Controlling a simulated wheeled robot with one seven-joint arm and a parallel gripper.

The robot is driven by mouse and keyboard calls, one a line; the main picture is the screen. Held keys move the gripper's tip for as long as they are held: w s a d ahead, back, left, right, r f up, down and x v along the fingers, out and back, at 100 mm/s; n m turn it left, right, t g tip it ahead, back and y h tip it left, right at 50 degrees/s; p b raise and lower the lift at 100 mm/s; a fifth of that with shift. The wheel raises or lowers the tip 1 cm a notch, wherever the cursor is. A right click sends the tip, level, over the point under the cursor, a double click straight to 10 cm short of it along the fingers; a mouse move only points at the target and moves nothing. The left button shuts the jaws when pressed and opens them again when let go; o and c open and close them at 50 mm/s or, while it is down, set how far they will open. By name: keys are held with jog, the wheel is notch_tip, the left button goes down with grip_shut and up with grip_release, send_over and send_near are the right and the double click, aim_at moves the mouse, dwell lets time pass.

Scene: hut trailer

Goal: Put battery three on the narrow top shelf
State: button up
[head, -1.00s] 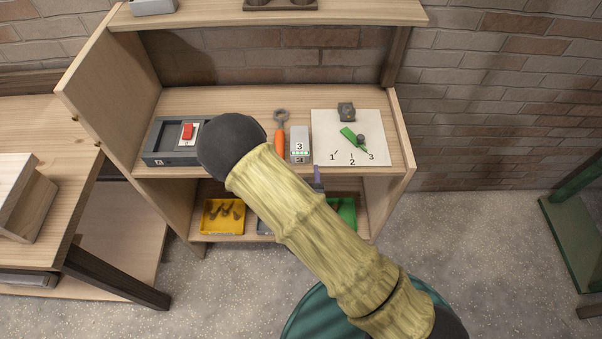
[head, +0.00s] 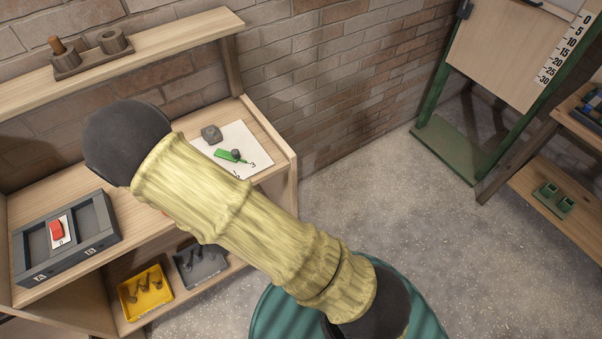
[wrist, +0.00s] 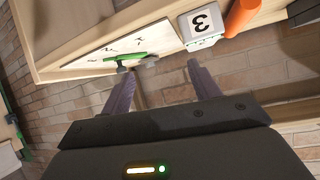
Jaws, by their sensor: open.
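Battery three (wrist: 202,25), a light block with a black "3" on its face, stands on the workbench shelf near its edge in the wrist view. My arm hides it in the head view. My gripper (wrist: 160,75) is open and empty, its two purple-grey fingers apart. The fingertips point toward the shelf edge, the right one just short of the battery; no contact shows. The narrow top shelf (head: 185,34) runs across the upper left of the head view, above the workbench shelf. My gripper is hidden in the head view.
A wooden holder with a peg and a ring-like part (head: 90,52) sits on the top shelf; its right end is bare. A white dial board (head: 215,157) with a green pointer lies beside the battery. An orange handle (wrist: 242,15) is close on its other side. A grey tray (head: 95,220) stands left.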

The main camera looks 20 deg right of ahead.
jog(key=s+d+r+m+g, duration=0.1)
jog(key=d+r+g, duration=0.5)
jog(key=d, duration=0.4)
jog(key=s+d+r+g+h, duration=0.1)
jog(key=s+d+r+g, duration=0.2)
jog(key=s+d+r, duration=0.5)
jog(key=s+d, duration=0.3)
jog(key=shift+d+r+n, duration=0.35)
jog(key=shift+d+n, duration=0.05)
jog(key=shift+s, duration=0.1)
jog(key=shift+c, duration=0.4)
jog(key=c, duration=0.4)
jog(key=shift+a, duration=0.1)
jog(key=shift+c, duration=0.4)
